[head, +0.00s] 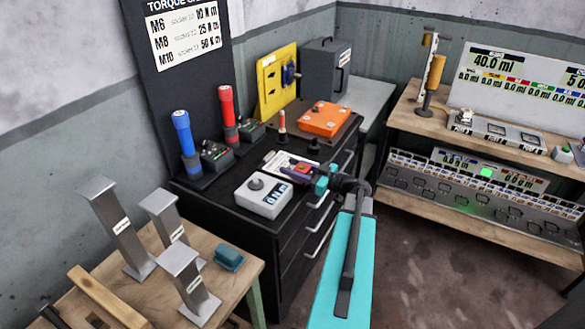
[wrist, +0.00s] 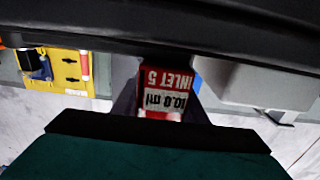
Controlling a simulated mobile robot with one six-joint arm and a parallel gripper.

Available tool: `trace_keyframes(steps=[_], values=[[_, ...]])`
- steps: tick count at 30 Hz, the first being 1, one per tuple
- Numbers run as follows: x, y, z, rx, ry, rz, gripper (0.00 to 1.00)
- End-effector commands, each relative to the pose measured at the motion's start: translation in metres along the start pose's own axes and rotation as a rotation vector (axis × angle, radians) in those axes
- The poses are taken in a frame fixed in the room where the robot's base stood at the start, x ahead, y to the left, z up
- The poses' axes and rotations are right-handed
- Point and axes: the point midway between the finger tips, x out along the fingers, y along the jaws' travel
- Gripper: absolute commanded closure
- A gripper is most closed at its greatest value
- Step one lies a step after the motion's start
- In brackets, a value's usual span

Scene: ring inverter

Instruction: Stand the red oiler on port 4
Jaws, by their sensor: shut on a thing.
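My gripper (head: 316,180) is over the front right part of the black cabinet top. In the wrist view, a small red thing (wrist: 168,76) with a white label sits between its dark fingers, and the gripper is shut on it. The label reads "INLET 5" and "10.0 ml", upside down. I take it for the red oiler; its far end is hidden and a bit of blue shows beside it. In the head view the red and blue patch (head: 303,169) shows at the fingertips. I cannot make out which port is port 4.
A grey box with a knob (head: 263,196) stands left of the gripper. An orange box (head: 325,119) and a yellow panel (head: 278,82) are behind. The right-hand bench (head: 440,103) carries displays; a port panel (head: 470,195) with a green light is below. Floor between is clear.

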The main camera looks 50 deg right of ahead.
Motion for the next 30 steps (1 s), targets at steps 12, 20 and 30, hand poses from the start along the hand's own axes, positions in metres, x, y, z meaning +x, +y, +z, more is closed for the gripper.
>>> trace_keyframes(steps=[12,20,30], values=[[0.000,0.000,0.003,0.001,0.000,0.001,0.43],[-0.001,0.000,0.003,0.001,0.000,0.001,0.43],[-0.013,0.001,0.001,0.001,0.000,0.004,0.43]])
